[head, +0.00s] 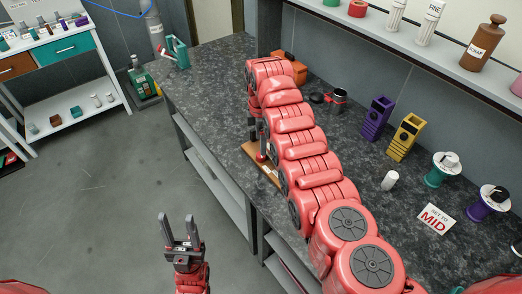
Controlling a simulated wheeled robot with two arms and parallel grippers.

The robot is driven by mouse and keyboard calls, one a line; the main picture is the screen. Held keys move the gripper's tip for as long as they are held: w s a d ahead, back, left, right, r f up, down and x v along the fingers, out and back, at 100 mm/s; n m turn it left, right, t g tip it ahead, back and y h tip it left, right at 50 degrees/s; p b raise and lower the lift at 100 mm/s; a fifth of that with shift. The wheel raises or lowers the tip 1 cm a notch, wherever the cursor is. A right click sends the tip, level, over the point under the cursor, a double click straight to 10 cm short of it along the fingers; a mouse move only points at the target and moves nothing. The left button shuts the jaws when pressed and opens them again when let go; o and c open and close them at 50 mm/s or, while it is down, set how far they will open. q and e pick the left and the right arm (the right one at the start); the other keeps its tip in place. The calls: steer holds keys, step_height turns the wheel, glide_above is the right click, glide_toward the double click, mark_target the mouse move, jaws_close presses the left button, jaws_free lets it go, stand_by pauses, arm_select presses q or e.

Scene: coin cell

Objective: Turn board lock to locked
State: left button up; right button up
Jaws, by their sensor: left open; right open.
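A wooden board (256,171) lies near the front edge of the dark worktop, largely hidden behind my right arm. A small upright fitting with a red part (261,158) stands on it; it may be the board lock, but I cannot tell its setting. My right gripper (257,138) points down over the board, at this fitting, mostly hidden by my arm. It is open; I cannot tell if it touches. My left gripper (179,222) is open and empty, with its fingers up, over the floor in front of the bench.
An orange block (290,65) sits behind my arm. The worktop's left end is mostly clear.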

step_height(320, 180, down, 6)
steer(key=shift+r+b, duration=0.1)
steer(key=shift+b, duration=0.8)
steer(key=shift+c, duration=0.8)
jaws_close()
